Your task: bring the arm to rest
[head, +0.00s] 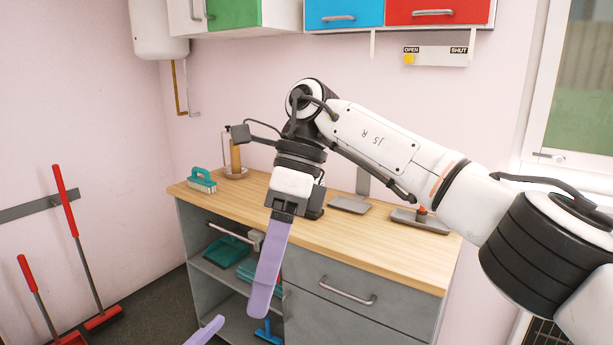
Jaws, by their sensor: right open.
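My right arm reaches in from the right over the wooden worktop (385,240). My right gripper (262,308) hangs down in front of the worktop's front edge, with long purple fingers. It is open, and nothing shows held in it. From this angle the fingers mostly overlap, so the gap is hard to see. Another purple finger piece (207,332) pokes in at the bottom edge. It seems to be my left gripper's, and the rest of it is out of frame.
On the worktop are a teal brush (202,180), a roll holder (235,158), a flat grey tray (350,204) and a grey tray with an orange-red item (420,219). Below are open shelves and a grey drawer (345,305). Red-handled tools (66,200) stand left. Cupboards (345,13) hang above.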

